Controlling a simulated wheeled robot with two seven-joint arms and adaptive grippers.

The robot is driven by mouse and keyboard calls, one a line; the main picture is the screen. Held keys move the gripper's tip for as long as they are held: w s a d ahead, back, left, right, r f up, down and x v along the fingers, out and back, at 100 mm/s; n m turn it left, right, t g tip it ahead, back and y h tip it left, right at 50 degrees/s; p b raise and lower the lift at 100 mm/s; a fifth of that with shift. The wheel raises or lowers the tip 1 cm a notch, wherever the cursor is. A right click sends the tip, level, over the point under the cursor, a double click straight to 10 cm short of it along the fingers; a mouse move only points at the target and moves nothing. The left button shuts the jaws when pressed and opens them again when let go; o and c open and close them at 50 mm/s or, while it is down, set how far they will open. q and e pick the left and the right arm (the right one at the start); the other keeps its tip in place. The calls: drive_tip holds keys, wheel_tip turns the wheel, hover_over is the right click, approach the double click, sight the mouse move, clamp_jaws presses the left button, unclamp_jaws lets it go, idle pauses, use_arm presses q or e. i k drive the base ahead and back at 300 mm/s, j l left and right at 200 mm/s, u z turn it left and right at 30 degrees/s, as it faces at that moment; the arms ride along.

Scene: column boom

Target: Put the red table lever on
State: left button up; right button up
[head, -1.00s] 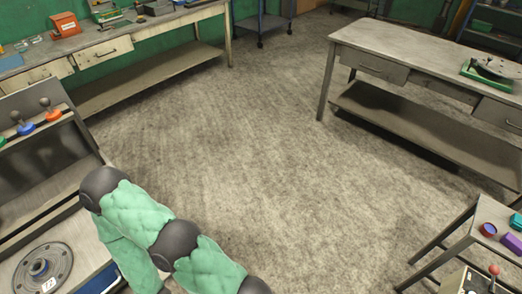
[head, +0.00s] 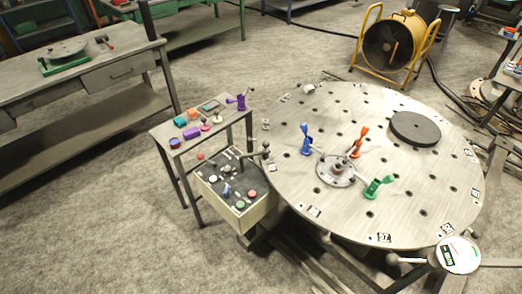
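A red-orange upright lever (head: 358,141) stands near the middle of the round steel table (head: 300,105), at the central hub (head: 336,170). A blue lever (head: 306,138) stands to its left and a green lever (head: 377,187) to its right and nearer. A control box (head: 243,212) beside the table carries several small knobs and levers. A small red knob (head: 200,156) shows at its far left corner. I cannot tell which red part is the table lever, or its on or off position. Neither gripper is in view.
A small side table (head: 160,131) with coloured items stands behind the control box. A dark disc (head: 415,128) lies on the round table. A yellow fan (head: 391,45) stands beyond it, and a workbench (head: 90,75) at left. Open floor (head: 90,240) lies at lower left.

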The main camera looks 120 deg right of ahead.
sight(200, 156)
drive_tip(key=z, duration=3.4)
